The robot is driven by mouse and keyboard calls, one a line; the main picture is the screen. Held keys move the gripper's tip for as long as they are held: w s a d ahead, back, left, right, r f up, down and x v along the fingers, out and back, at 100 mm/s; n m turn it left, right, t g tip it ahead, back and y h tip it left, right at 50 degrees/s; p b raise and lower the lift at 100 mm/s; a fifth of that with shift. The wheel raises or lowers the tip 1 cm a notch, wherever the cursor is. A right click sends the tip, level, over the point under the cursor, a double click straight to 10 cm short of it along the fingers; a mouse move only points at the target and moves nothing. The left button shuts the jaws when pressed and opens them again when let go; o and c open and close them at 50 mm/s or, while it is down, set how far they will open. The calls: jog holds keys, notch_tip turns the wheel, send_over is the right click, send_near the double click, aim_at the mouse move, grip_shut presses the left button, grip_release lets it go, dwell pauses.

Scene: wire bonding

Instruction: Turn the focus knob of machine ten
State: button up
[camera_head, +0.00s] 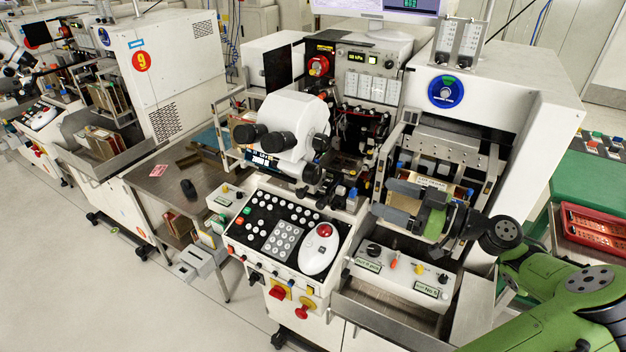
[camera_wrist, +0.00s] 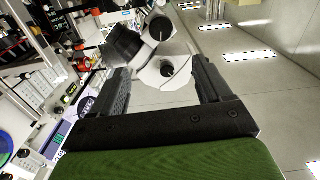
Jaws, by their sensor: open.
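The white microscope head (camera_head: 291,122) with black eyepieces stands on the middle machine, right of the machine marked 9. I cannot read a number on this middle machine. A round black knob (camera_head: 321,143), which looks like the focus knob, sits on the microscope's right side. My gripper (camera_head: 388,200) is open and empty. It points left towards the microscope and is apart from the knob. It also shows in the wrist view (camera_wrist: 161,76).
Below lies the control panel (camera_head: 286,235) with buttons, keypad and a white mouse. A slanted metal magazine holder (camera_head: 443,149) stands behind my gripper. A small switch box (camera_head: 405,272) is beneath it. Red trays (camera_head: 597,228) lie on the green surface at right.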

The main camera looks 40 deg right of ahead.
aim_at(318, 174)
jog(key=x, duration=1.6)
jog(key=shift+a+f, duration=0.15)
jog(key=shift+s, duration=0.1)
jog(key=c, duration=1)
jog(key=m, duration=0.2)
jog(key=shift+m+p, duration=0.3)
jog(key=shift+p, duration=0.1)
jog(key=shift+c, duration=0.2)
jog(key=o, duration=1)
jog(key=shift+o, duration=0.2)
jog(key=v, duration=1.5)
jog(key=shift+s, duration=0.3)
